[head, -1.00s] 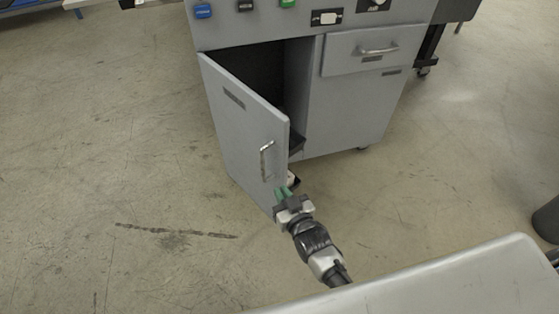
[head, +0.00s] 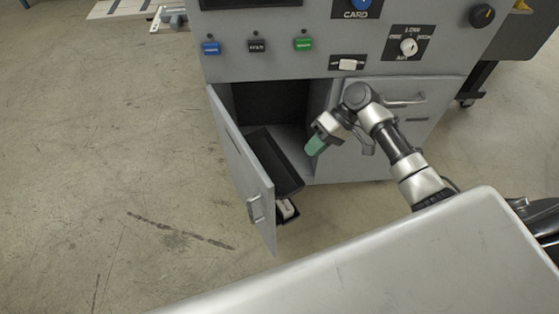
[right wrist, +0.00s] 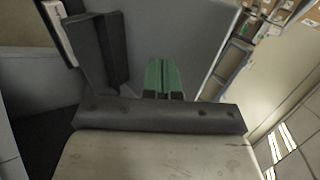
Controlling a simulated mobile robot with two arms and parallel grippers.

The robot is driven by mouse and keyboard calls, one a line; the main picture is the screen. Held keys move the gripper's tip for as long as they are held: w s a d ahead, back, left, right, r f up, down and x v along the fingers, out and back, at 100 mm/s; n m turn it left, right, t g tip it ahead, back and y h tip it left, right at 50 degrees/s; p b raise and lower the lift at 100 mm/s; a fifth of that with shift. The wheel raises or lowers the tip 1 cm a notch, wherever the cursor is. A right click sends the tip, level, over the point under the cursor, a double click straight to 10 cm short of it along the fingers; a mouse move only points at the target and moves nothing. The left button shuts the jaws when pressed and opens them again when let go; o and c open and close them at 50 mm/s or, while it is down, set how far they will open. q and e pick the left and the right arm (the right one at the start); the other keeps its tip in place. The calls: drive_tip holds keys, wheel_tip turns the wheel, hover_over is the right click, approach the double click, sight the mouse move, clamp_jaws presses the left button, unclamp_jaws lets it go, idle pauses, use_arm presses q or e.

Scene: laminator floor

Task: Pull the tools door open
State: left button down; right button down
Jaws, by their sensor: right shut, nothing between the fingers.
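The tools door (head: 240,165) is a grey hinged panel at the lower left of the machine in the head view. It stands swung well open, with its metal handle (head: 255,210) near its free edge. Its inner side seems to show in the right wrist view (right wrist: 180,40). My right gripper (head: 314,146) is shut and empty, its green fingertips in front of the cupboard opening, to the right of the door and apart from the handle. The green fingers also show in the right wrist view (right wrist: 163,75). My left gripper is not in view.
The open cupboard holds a dark tray or bin (head: 273,162), with a small white item (head: 287,209) low behind the door. Clear floor (head: 120,160) lies left of the door.

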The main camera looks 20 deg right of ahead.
sight(259, 180)
drive_tip(key=s+a+f, duration=0.1)
drive_tip(key=a+f, duration=0.2)
drive_tip(key=a, duration=0.2)
drive_tip(key=s+a+f+p, duration=0.1)
drive_tip(key=a+f, duration=0.2)
drive_tip(key=a, duration=0.3)
drive_tip(key=shift+a+f, duration=0.15)
drive_tip(key=shift+f, duration=0.1)
drive_tip(key=shift+s+a, duration=0.1)
